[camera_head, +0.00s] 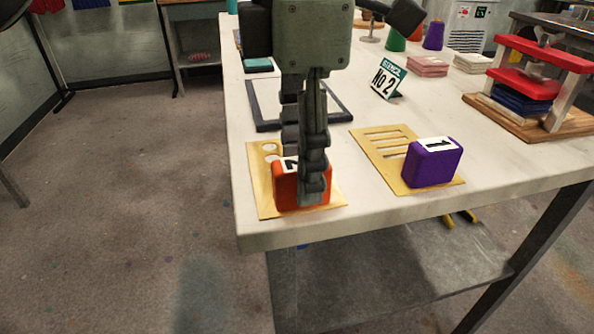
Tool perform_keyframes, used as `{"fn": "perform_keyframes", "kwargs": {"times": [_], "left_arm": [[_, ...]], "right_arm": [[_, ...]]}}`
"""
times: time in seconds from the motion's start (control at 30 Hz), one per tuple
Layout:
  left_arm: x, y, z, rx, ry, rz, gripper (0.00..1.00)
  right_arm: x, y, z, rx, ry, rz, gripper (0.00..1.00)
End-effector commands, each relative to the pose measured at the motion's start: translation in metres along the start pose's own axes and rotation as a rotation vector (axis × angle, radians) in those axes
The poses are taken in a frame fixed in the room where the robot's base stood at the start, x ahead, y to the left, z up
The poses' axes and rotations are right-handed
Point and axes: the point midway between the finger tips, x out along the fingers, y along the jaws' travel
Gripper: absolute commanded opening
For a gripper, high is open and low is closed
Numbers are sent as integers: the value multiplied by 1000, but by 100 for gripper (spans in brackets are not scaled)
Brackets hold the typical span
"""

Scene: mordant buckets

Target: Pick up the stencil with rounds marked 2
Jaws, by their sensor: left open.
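The stencil with rounds (262,200) is a flat yellow sheet at the near left corner of the table. Round holes show near its far left edge. An orange block (286,190) with a white label stands on it; the label is partly covered, but a 2 seems to show. My left gripper (312,190) points down over the block and hides its right middle part. It is open, seen edge-on, and I cannot tell whether it touches the block. My right gripper is not in view.
A second yellow stencil with slots (385,147) lies to the right under a purple block marked 1 (432,163). Behind are a dark frame (262,110), a "NO 2" sign (387,78) and a red-topped press (525,82). The table's front edge (400,214) is close.

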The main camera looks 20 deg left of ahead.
Motion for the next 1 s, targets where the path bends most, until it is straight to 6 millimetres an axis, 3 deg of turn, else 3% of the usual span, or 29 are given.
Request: {"fn": "perform_keyframes", "kwargs": {"times": [0.1, 0.37, 0.77, 1.0], "left_arm": [[11, 0, 0, 0, 1, -2, 50], [13, 0, 0, 0, -2, -2, 49], [12, 0, 0, 0, -1, -2, 0], [12, 0, 0, 0, -2, -2, 0]], "right_arm": [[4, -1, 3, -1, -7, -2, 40], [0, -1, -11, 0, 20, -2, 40], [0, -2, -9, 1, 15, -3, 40], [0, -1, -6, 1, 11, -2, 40]]}}
